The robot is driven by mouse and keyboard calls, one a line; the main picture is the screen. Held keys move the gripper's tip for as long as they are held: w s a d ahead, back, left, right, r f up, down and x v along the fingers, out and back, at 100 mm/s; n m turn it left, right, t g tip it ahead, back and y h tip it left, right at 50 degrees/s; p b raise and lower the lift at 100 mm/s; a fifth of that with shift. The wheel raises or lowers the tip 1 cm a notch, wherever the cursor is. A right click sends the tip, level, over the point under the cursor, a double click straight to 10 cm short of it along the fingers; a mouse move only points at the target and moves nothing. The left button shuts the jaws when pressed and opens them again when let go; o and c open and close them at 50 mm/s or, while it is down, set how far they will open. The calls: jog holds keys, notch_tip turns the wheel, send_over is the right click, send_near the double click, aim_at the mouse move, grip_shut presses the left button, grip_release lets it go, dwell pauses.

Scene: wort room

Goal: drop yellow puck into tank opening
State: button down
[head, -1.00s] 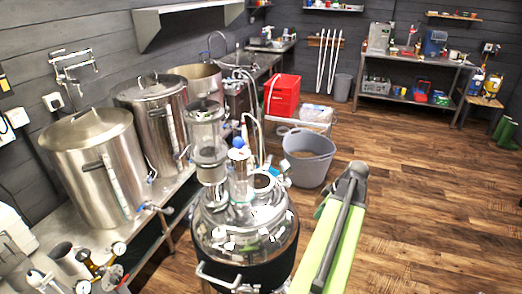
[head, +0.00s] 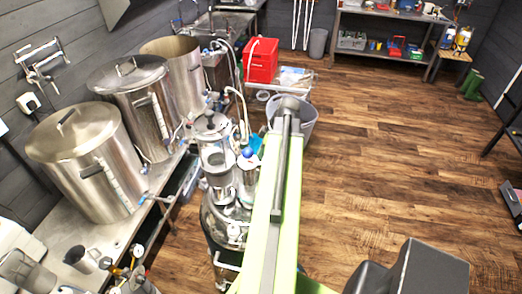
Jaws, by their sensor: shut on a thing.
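The steel tank (head: 232,232) with a domed lid and glass fittings stands left of centre. My green arm crosses in front of the tank's right side and hides much of the lid. The tank opening is hidden behind the arm. My gripper is not visible, and the yellow puck is not visible either. The arm's grey joint reaches up to the grey tub behind the tank.
Large steel kettles (head: 85,160) stand on a steel bench (head: 100,240) to the left. A grey tub (head: 303,122) and a red crate (head: 262,60) are behind the tank. The wooden floor (head: 390,160) to the right is mostly clear. A dark shelf stands at the far right.

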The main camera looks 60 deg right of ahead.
notch_tip(320, 180, down, 8)
jog(key=b, duration=0.7)
jog(key=shift+s+d+f+b, duration=0.15)
jog(key=shift+b, duration=0.25)
jog(key=c, duration=1.3)
grip_release()
jog(key=p+v, duration=1.6)
jog(key=v, duration=0.1)
jog(key=shift+r, duration=0.25)
